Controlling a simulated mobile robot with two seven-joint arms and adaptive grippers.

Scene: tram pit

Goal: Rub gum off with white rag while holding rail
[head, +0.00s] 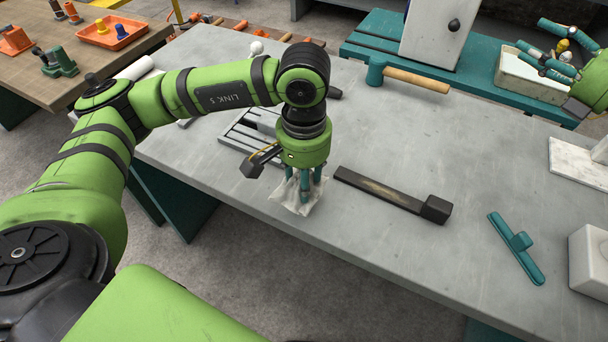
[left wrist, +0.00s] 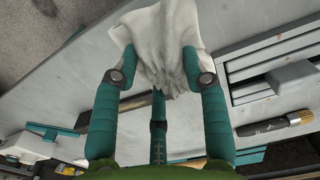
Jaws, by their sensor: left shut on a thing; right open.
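My left gripper (head: 304,178) points down at the worktop, its teal fingers shut on the crumpled white rag (head: 297,203). The rag hangs at the bench's near edge; in the left wrist view the rag (left wrist: 160,40) bunches between the fingers. Just right of it, a dark bar (head: 350,178), apparently the rail, lies on the worktop with a block at its right end. A brownish streak (head: 384,190) on its top may be the gum. The rag appears apart from the bar. My right gripper (head: 541,48) is open at the top right, by a white tub, away from the bar.
A grey slotted tray (head: 236,133) lies behind the left gripper. A wooden-handled mallet (head: 418,79) lies at the back, near the white tub (head: 530,78). A teal tool (head: 516,247) and a white block (head: 592,258) are at the right.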

